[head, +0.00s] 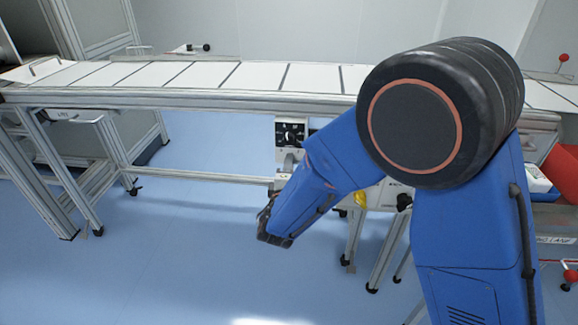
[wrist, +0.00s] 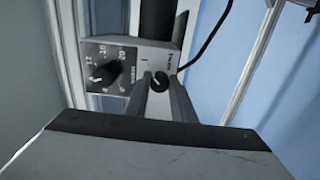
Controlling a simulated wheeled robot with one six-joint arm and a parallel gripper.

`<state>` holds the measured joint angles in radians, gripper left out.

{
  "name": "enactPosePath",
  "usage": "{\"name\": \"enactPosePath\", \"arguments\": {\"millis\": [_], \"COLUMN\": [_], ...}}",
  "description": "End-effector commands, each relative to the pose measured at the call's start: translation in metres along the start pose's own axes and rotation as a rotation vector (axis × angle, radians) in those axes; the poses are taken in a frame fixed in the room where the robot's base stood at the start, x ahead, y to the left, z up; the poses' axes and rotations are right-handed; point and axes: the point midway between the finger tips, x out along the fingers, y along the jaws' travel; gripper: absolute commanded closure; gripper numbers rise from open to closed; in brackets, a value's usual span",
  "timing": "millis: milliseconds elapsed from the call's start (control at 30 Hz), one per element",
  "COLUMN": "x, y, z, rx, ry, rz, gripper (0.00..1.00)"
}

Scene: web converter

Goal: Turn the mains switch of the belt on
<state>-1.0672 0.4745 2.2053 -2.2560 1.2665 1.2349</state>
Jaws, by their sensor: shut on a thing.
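The belt's control box (head: 290,133) hangs under the conveyor frame in the head view, partly hidden by my blue arm. In the wrist view its grey panel (wrist: 133,58) carries a large black dial (wrist: 105,72) with a number scale at the left. A small black rotary switch (wrist: 159,82), with a light line across it, sits to the right of the dial. My gripper (wrist: 160,85) has its two grey fingers on either side of this switch and is shut on it. The small lettering by the switch is too blurred to read.
The white conveyor belt (head: 190,75) runs across the head view above the box. Metal legs and rails (head: 200,174) stand below it. A red bin (head: 562,170) is at the right. The blue floor (head: 150,260) in front is clear.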

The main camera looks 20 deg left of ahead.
Motion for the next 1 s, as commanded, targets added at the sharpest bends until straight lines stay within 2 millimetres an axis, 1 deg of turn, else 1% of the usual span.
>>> {"name": "enactPosePath", "arguments": {"millis": [267, 300, 333, 367, 633, 733, 867, 1000], "x": [-0.001, -0.001, -0.001, -0.001, -0.001, -0.005, -0.019, -0.045], "y": [-0.002, -0.002, -0.002, -0.002, -0.001, -0.001, -0.001, 0.0], "z": [0.001, 0.001, 0.001, 0.001, 0.0, 0.0, -0.001, -0.001], "rx": [-0.002, -0.002, -0.002, -0.002, -0.001, -0.002, -0.002, -0.002], "ry": [-0.001, -0.001, -0.001, -0.001, 0.0, 0.0, 0.002, 0.003], "rz": [-0.003, -0.003, -0.003, -0.003, -0.001, -0.002, -0.002, -0.001], "gripper": [1.0, 0.68, 0.61, 0.59, 0.59, 0.59, 0.59, 0.59]}}
